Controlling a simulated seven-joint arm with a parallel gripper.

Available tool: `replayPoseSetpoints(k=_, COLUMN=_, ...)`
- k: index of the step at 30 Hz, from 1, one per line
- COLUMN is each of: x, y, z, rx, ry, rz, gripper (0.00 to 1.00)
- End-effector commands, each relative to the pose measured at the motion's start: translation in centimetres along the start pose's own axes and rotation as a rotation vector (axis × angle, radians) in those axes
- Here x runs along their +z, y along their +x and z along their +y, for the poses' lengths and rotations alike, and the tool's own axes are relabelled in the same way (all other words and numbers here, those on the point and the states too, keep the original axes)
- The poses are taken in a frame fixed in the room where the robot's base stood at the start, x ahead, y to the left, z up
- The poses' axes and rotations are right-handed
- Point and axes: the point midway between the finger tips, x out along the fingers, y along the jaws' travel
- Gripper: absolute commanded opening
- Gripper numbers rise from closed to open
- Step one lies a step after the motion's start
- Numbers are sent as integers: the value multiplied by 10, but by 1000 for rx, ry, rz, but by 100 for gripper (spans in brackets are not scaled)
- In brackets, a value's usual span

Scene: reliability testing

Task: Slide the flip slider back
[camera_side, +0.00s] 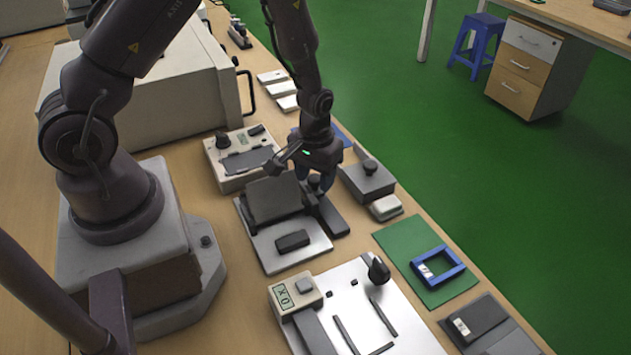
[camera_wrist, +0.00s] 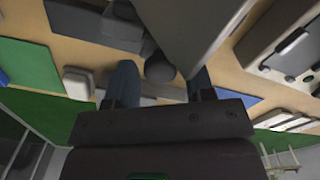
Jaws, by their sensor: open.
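The flip slider device has a pale metal base plate (camera_side: 296,255) near the middle of the side view. A dark raised panel (camera_side: 272,199) stands tilted on it, with a small dark block (camera_side: 292,240) in front. A dark rail (camera_side: 331,216) runs along its right side. My gripper (camera_side: 320,184) is low at the panel's far right end, fingers pointing down. In the wrist view, my gripper (camera_wrist: 161,84) is open, its blue fingers on either side of a round dark knob (camera_wrist: 160,67), beside the large grey panel (camera_wrist: 196,28). Whether the fingers touch the knob cannot be told.
A box with a dark screen (camera_side: 246,160) stands behind the device. A dark block with a knob (camera_side: 368,180) and a small white-topped block (camera_side: 385,207) are close on the right. A metal fixture plate (camera_side: 405,318) and a green mat (camera_side: 397,238) are nearer the camera.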

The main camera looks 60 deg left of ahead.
Motion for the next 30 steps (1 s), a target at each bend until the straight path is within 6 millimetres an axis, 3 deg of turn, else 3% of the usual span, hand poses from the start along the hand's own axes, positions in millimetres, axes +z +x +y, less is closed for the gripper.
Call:
replayPoseSetpoints(k=15, x=0, y=-42, z=0, rx=0, ry=0, rz=1, gripper=49)
replayPoseSetpoints(k=26, x=0, y=-45, z=-1, rx=0, ry=-2, rz=0, gripper=49)
replayPoseSetpoints(k=30, x=-5, y=-46, z=-11, rx=7, ry=-41, rz=2, gripper=49)
